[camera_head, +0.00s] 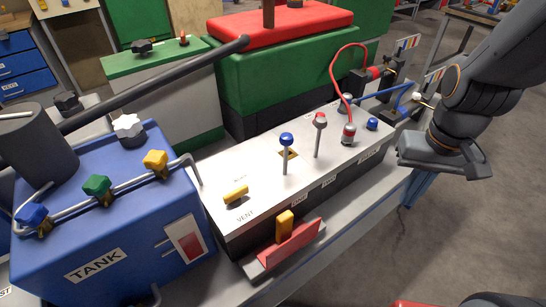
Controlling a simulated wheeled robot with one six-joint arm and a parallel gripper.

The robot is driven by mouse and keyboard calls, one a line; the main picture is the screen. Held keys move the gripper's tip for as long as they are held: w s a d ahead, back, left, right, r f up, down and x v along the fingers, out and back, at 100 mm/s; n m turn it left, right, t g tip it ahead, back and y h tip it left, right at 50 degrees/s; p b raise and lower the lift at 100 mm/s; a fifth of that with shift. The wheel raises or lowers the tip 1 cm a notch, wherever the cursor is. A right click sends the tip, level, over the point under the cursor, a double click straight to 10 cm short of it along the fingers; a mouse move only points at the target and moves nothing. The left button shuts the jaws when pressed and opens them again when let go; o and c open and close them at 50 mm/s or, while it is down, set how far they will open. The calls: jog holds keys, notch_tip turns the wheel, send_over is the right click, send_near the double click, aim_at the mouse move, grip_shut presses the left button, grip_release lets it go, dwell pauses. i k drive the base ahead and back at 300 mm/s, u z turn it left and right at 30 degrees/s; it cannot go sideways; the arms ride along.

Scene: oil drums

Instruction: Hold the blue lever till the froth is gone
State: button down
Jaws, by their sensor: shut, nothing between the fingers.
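The blue lever (286,141) stands upright, with a round blue knob on a grey stem, on the white-topped panel (262,208). No froth can be made out. The blue tank (105,215) at left has a small red and white window (187,240) on its front. My gripper (446,166) is at the right, beyond the panel's right end, well away from the blue lever. It is shut and empty.
A yellow handle (235,195) lies by the VENT label. A red hose (334,68) loops over the panel's back right. Pipe and valve knobs top the tank. Open floor (430,230) is at right.

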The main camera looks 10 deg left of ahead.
aim_at(286, 139)
jog(key=u, duration=0.9)
jog(key=k, duration=0.9)
jog(key=u, duration=0.1)
